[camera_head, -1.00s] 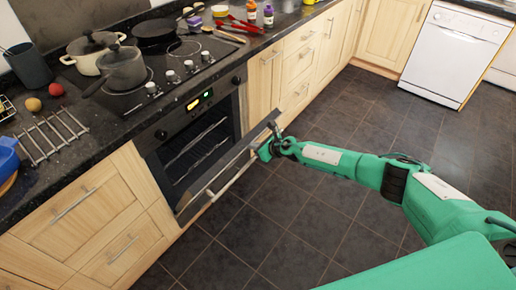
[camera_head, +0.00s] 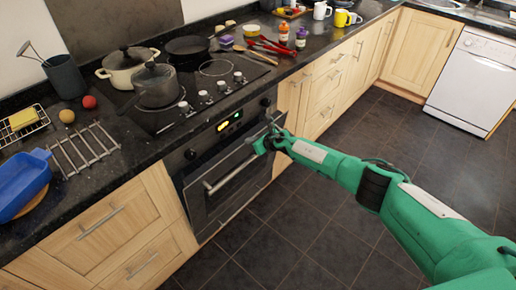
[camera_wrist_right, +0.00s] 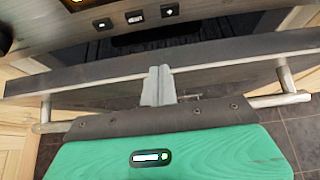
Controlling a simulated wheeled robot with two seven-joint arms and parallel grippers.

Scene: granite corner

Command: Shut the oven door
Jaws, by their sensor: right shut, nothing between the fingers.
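The oven (camera_head: 230,122) is built in under the hob, its display lit. Its door (camera_head: 222,200) is tilted slightly out at the top, almost upright. The wrist view shows the door's top edge (camera_wrist_right: 70,82) with a dark gap between it and the control panel (camera_wrist_right: 110,28). The bar handle (camera_head: 232,172) runs across the door's front. My right gripper (camera_head: 264,144) is at the upper right part of the door. In the wrist view its closed, empty fingers (camera_wrist_right: 159,82) reach to the door's top edge between the handle's ends; contact is unclear. My left gripper is out of view.
Pots (camera_head: 158,86) and a pan stand on the hob. A blue dish (camera_head: 22,185) and a rack (camera_head: 84,150) lie on the left of the worktop. Wooden cabinets flank the oven. The dark tiled floor (camera_head: 300,225) is clear.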

